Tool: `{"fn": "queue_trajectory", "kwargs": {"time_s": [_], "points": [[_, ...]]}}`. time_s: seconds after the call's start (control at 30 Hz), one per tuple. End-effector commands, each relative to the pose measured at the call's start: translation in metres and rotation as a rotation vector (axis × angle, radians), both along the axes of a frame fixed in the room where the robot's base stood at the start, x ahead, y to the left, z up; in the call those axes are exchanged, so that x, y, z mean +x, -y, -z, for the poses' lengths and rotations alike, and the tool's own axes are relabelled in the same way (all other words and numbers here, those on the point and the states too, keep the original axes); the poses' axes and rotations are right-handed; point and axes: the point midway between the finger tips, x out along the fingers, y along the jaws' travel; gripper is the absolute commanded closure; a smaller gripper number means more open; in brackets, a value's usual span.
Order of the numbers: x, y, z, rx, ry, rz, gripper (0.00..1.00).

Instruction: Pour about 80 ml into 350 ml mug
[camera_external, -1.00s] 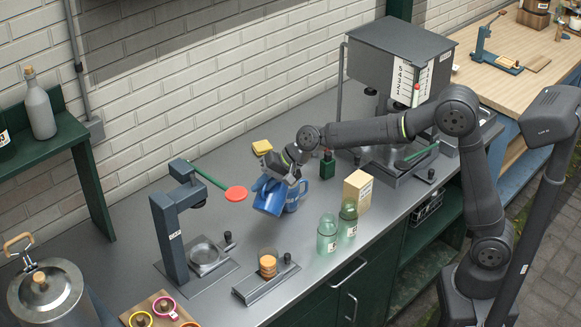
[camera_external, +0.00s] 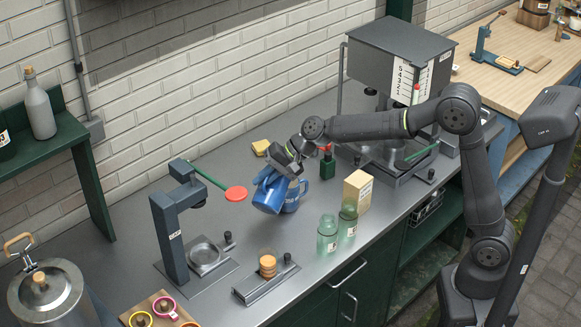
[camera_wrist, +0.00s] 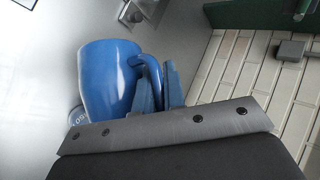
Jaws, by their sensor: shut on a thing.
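My gripper (camera_external: 285,168) is shut on a blue vessel (camera_external: 268,194), which it holds tilted above the metal counter. In the wrist view the held vessel (camera_wrist: 108,78) shows as a smooth blue body with a handle, the blue fingers (camera_wrist: 168,88) at the handle. A second blue mug (camera_external: 292,200) with pale lettering stands on the counter just right of and partly behind the held vessel. The two overlap in the outside view, so I cannot tell whether they touch. No liquid stream is visible, and the contents of both are hidden.
Two green glass jars (camera_external: 327,234) and a tan box (camera_external: 357,191) stand to the right. A dark stand (camera_external: 170,235) with a red disc (camera_external: 236,193) on a green arm is at left. A small fixture (camera_external: 265,284) sits in front. A yellow sponge (camera_external: 261,146) lies behind.

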Motion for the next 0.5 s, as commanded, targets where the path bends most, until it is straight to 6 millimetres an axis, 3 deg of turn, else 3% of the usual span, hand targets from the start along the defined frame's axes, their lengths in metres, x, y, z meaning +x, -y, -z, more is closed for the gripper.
{"fn": "queue_trajectory", "kwargs": {"time_s": [0.5], "points": [[0.0057, 0.0024, -0.0076, 0.029, -0.062, 0.0, 1.0]]}}
